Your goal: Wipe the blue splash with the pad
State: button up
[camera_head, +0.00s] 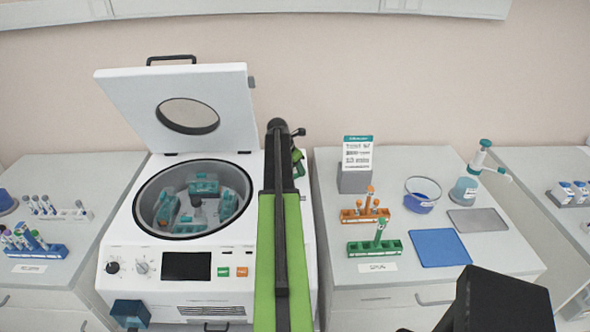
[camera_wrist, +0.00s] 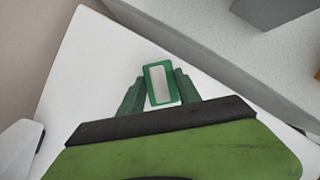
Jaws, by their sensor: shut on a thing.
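My gripper (camera_wrist: 158,88) is shut on a small green-rimmed rectangular piece (camera_wrist: 174,97) with a pale middle. I cannot tell for sure that this piece is the pad. In the head view my gripper (camera_head: 300,160) is mostly hidden behind my arm, near the back right edge of the white machine. In the wrist view the held piece is seen against the machine's white top. I cannot make out a blue splash. Flat blue (camera_head: 440,247) and grey (camera_head: 478,220) rectangles lie on the right bench, apart from my gripper.
A centrifuge (camera_head: 120,235) stands open, its lid (camera_head: 170,90) raised. The right bench holds a grey block with a label card (camera_head: 357,155), orange (camera_head: 364,215) and green (camera_head: 375,248) racks, a blue-liquid beaker (camera_head: 422,196) and a pump bottle (camera_head: 465,188). A gap separates machine and bench.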

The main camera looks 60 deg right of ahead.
jog(key=shift+r+p, duration=2.9)
jog(key=shift+r, duration=0.1)
notch_tip(320, 180, up, 3)
jog(key=p, duration=0.3)
jog(key=shift+r, duration=0.15)
